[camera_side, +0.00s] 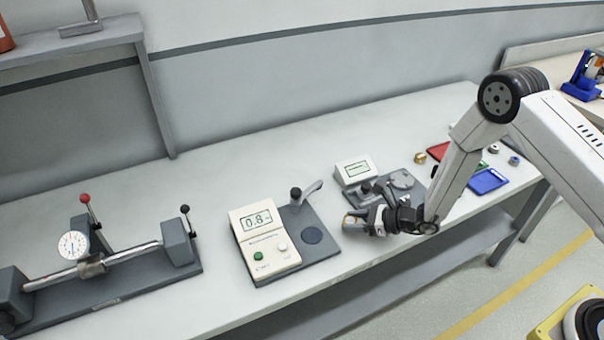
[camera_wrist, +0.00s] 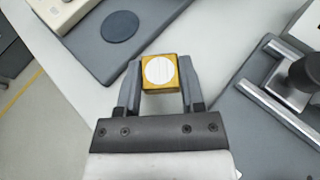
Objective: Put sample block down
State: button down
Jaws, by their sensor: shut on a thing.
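My gripper (camera_wrist: 160,84) is shut on the sample block (camera_wrist: 160,72), a small yellow block with a white round top face, held between the two fingers. In the side view my gripper (camera_side: 352,222) is over the front part of the bench, right of the tester with the 0.8 display (camera_side: 258,226). The block shows there only as a small yellowish bit at the fingertips. A dark round pad (camera_side: 312,235) lies on the tester's grey base plate (camera_side: 322,254), left of my gripper. The pad also shows at the upper left in the wrist view (camera_wrist: 120,26).
A second device with a small display (camera_side: 355,171) and grey plate stands behind my gripper. A shaft fixture with a dial (camera_side: 73,245) stands at the left. Bare bench lies between the two plates.

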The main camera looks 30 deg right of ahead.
jog(key=shift+f, duration=0.3)
jog(key=shift+c, duration=1)
grip_release()
jog(key=shift+r, duration=0.1)
jog(key=shift+r, duration=0.4)
jog(key=shift+s+d+r, duration=0.2)
jog(key=shift+d, duration=0.05)
jog(key=v, duration=1.1)
jog(key=shift+s+d, duration=0.15)
jog(key=shift+s, duration=0.05)
